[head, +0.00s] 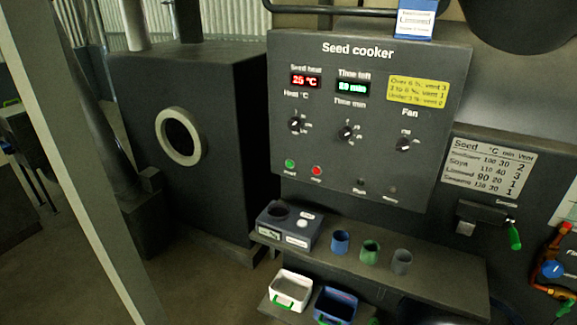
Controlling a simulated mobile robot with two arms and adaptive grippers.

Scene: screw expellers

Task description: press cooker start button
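The seed cooker panel (372,190) is a dark grey box facing me, with "Seed cooker" in white at its top. A green button (290,164) sits at its lower left with a small label under it, blurred but likely "start". A red button (316,170) is just to its right. The red display (306,80) reads 25 °C under "Seed heat". The green display (352,88) under "Time left" shows a blurred time value. Three knobs are for heat (296,124), time (346,133) and fan (403,144). Neither of my grippers is in view.
Below the panel, a shelf (440,278) holds a grey device (287,228) and blue, green and grey cups. White (290,290) and blue bins stand lower. A pale post (75,170) crosses the left. A dark furnace-like box (225,120) stands behind.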

